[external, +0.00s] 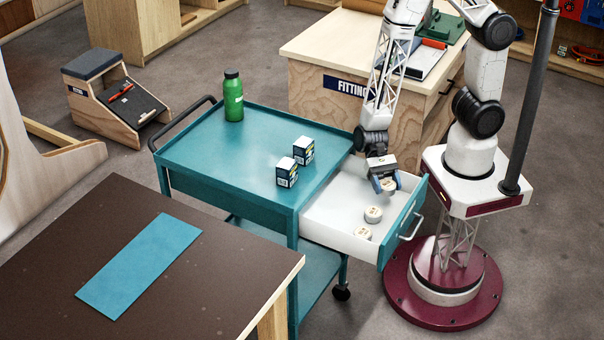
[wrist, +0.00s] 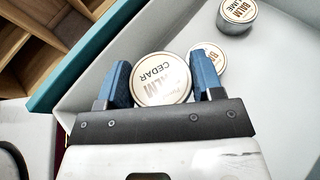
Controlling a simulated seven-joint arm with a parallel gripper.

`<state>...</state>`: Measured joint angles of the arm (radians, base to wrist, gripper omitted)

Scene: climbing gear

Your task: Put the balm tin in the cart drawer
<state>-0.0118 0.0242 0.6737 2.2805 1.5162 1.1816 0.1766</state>
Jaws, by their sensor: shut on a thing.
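My gripper (external: 385,186) is over the right part of the open cart drawer (external: 325,215), pointing down. Its two blue fingers are shut on a round balm tin (external: 389,184) with a pale lid. In the wrist view the tin (wrist: 162,78) reads "BALM CEDAR" and sits between the fingers (wrist: 161,90). Two similar tins lie in the white drawer: one (external: 373,214) near the held tin, another (external: 363,232) closer to the front. The wrist view also shows them, one (wrist: 212,58) partly hidden behind a finger. I cannot tell whether the held tin touches the drawer floor.
The teal cart top (external: 215,165) holds a green bottle (external: 233,96) and two small boxes (external: 303,150). The drawer's teal front (external: 405,225) has a handle. A wooden cabinet (external: 310,95) stands behind, and a dark table (external: 190,285) with a blue mat (external: 140,265) stands front left.

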